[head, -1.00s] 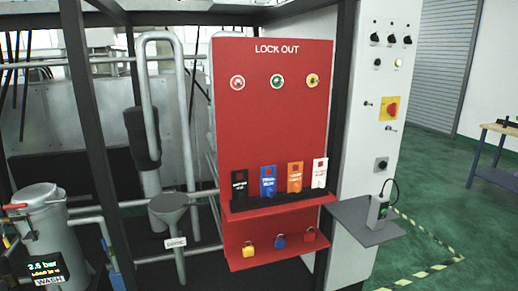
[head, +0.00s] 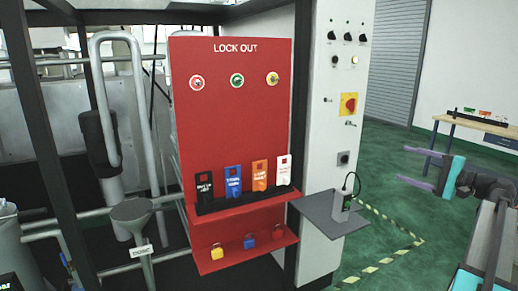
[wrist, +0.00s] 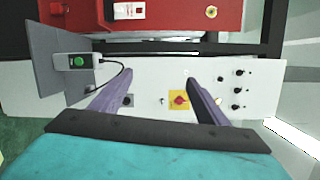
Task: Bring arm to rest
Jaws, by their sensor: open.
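My gripper (head: 430,175) shows at the right of the head view, its two fingers spread apart with nothing between them. In the wrist view the two purple fingers (wrist: 155,95) reach towards the white control cabinet, with the red rotary switch on its yellow plate (wrist: 179,100) seen between them. In the head view that switch (head: 349,105) is on the cabinet front, to the left of my gripper. Any gap between the fingers and the cabinet is hard to judge.
The red lock out board (head: 230,130) carries several tags and padlocks. A grey shelf (head: 320,215) holds a small box with a green button (wrist: 79,61) and a cable. A table (head: 475,130) stands behind my arm. Green floor is open at the right.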

